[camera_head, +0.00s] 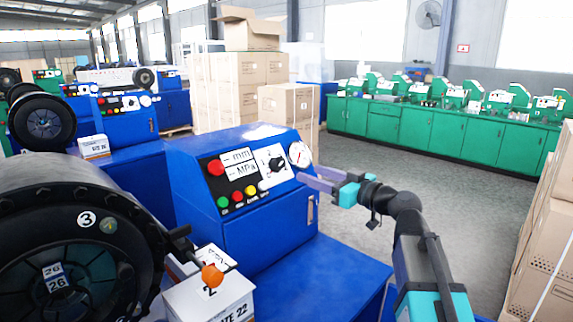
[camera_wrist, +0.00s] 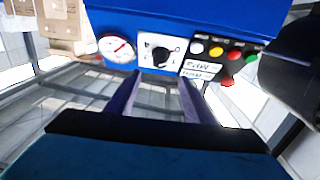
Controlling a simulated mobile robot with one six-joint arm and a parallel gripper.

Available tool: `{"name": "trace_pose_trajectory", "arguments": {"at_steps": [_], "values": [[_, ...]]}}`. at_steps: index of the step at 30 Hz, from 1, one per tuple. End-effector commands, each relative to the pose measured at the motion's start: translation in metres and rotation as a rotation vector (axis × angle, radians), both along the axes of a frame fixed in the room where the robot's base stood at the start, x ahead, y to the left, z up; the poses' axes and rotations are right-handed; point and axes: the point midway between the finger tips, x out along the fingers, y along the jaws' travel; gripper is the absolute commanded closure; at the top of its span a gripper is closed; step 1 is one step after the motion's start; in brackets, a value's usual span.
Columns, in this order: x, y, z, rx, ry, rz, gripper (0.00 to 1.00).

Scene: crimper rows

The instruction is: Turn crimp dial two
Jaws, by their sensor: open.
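A black rotary dial on a white plate (camera_head: 274,164) sits on the sloped panel of the nearest blue crimper (camera_head: 245,210). The same dial (camera_wrist: 160,54) shows upside down in the wrist view, upper middle. I see no number on the dial itself. My gripper (camera_head: 304,177) is open and empty, just right of the panel, with purple fingers pointing at it. In the wrist view its fingers (camera_wrist: 158,82) lie below the dial, one to each side, apart from it. A round white gauge (camera_head: 299,155) with a red needle is beside the dial.
A red button (camera_head: 215,168) and several small coloured buttons are left of the dial. Cardboard boxes (camera_head: 540,255) line the right edge. The grey floor (camera_head: 385,180) behind is clear.

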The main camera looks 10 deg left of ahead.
Motion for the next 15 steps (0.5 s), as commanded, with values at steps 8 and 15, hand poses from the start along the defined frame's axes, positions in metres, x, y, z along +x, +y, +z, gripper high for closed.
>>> {"name": "trace_pose_trajectory", "arguments": {"at_steps": [8, 15], "values": [[0.021, 0.035, 0.002, -0.001, 0.002, 0.002, 0.52], [0.039, 0.064, 0.002, 0.000, 0.001, 0.001, 0.52]]}}
